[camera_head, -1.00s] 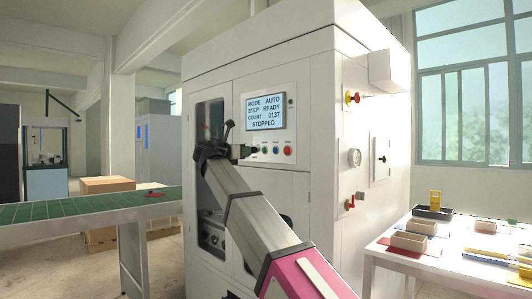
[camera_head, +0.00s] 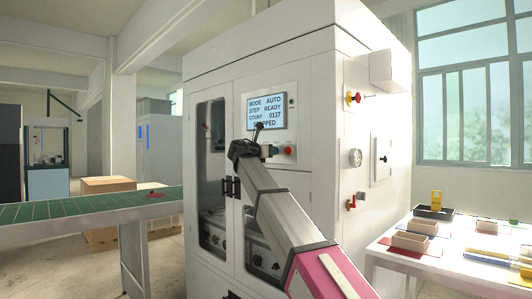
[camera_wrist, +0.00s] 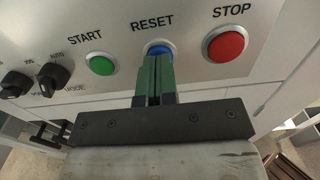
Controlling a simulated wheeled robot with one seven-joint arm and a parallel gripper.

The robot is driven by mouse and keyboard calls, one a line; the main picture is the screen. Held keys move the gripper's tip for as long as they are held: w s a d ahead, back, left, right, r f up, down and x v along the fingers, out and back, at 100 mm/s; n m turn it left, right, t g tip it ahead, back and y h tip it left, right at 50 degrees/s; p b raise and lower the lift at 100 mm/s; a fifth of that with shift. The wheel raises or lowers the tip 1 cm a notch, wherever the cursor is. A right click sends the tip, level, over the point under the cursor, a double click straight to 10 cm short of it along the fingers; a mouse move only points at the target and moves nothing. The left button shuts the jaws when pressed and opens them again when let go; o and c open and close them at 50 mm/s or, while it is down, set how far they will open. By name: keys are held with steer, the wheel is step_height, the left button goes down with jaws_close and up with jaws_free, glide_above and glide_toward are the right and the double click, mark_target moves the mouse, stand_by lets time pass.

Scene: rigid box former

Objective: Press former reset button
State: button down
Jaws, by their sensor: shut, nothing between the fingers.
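The blue reset button (camera_wrist: 160,47) sits under the label RESET in the wrist view, between the green START button (camera_wrist: 100,65) and the red STOP button (camera_wrist: 226,44). My gripper (camera_wrist: 155,60) is shut and empty, its green fingers side by side. The fingertips overlap the lower part of the blue button; I cannot tell whether they touch it. In the head view my gripper (camera_head: 270,151) is at the former's (camera_head: 330,150) button panel and hides the blue button.
Two black selector knobs (camera_wrist: 53,78) sit left of START. The red button (camera_head: 289,150) shows just right of my gripper. A green conveyor (camera_head: 80,208) is at left and a table (camera_head: 385,252) with trays at right.

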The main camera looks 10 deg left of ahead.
steer(key=shift+w, duration=0.1)
steer(key=shift+x, duration=0.8)
steer(key=shift+r, duration=0.1)
